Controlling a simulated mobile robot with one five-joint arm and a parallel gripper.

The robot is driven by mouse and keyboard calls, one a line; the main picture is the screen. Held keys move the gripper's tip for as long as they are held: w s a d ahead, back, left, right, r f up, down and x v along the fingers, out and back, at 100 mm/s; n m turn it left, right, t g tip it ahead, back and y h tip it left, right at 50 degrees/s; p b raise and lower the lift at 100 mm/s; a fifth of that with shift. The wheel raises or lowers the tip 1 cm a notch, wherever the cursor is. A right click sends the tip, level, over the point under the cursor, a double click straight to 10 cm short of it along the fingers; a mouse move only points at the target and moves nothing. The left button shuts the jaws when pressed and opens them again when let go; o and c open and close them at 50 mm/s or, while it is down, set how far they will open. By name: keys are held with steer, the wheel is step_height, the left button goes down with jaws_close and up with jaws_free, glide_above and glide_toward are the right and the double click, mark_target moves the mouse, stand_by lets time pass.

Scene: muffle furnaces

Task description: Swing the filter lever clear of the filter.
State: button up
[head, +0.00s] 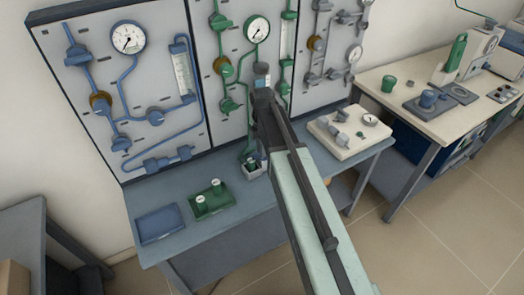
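I cannot make out for sure which fitting is the filter or its lever. My arm reaches up from the bottom right, and my gripper (262,80) is in front of the right half of this panel. It hides the pipework behind it. Its fingers are too small to tell whether they are open, or whether they touch anything.
A blue-piped panel (60,130) stands left and a grey-piped one right. Another table (410,85) stands right.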

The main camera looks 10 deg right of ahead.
jaws_close()
steer(key=m, duration=0.4)
steer(key=shift+w+m, duration=0.2)
steer(key=shift+m, duration=0.1)
steer(key=m, duration=0.4)
steer(key=shift+w+m, duration=0.15)
steer(key=shift+m, duration=0.15)
steer(key=m, duration=0.4)
steer(key=shift+w, duration=0.15)
steer(key=shift+w+d+m, duration=0.1)
steer(key=shift+d+m, duration=0.1)
steer(key=shift+m, duration=2.2)
steer(key=o, duration=0.6)
jaws_free()
